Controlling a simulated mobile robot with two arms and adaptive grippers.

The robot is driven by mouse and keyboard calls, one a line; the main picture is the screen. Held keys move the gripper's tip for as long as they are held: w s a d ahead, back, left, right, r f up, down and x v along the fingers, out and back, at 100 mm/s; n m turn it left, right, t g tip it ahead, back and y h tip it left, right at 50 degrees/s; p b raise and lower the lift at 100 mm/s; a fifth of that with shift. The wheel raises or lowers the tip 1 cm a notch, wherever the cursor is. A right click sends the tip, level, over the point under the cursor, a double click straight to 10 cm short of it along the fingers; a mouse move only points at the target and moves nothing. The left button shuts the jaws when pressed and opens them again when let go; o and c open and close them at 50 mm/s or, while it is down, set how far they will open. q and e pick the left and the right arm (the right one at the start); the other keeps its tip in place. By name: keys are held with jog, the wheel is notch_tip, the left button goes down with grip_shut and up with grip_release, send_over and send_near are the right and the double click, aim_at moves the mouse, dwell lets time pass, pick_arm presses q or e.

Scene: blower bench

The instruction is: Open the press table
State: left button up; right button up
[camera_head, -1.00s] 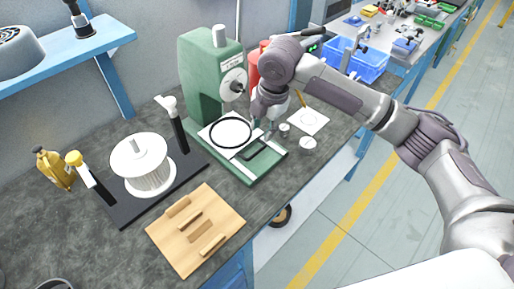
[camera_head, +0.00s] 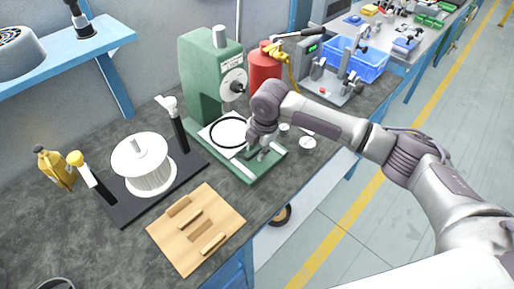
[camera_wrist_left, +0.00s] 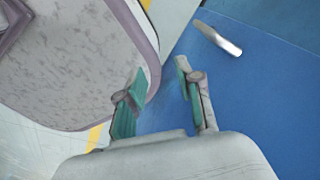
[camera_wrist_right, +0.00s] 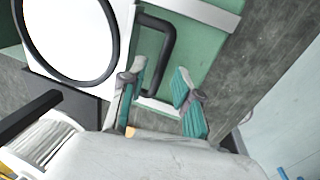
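The green press (camera_head: 203,75) stands on the bench. Its white table (camera_head: 216,133) carries a black ring (camera_head: 213,146) and has a black handle at the front, mostly hidden by my right gripper in the head view. My right gripper (camera_head: 256,155) is over the handle end of the table. In the right wrist view the black handle (camera_wrist_right: 168,48) lies just ahead of my open right fingers (camera_wrist_right: 160,82), roughly between them; contact cannot be told. In the left wrist view my left gripper (camera_wrist_left: 160,75) is open and empty; the head view does not show it.
A white spool (camera_head: 146,165) on a black plate stands left of the press. A wooden block tray (camera_head: 180,245) lies in front. A red cylinder (camera_head: 262,72) stands behind my right arm. Small round parts (camera_head: 308,143) lie right of the press. A metal handle (camera_wrist_left: 218,38) sits on a blue surface.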

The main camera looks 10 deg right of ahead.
grip_shut()
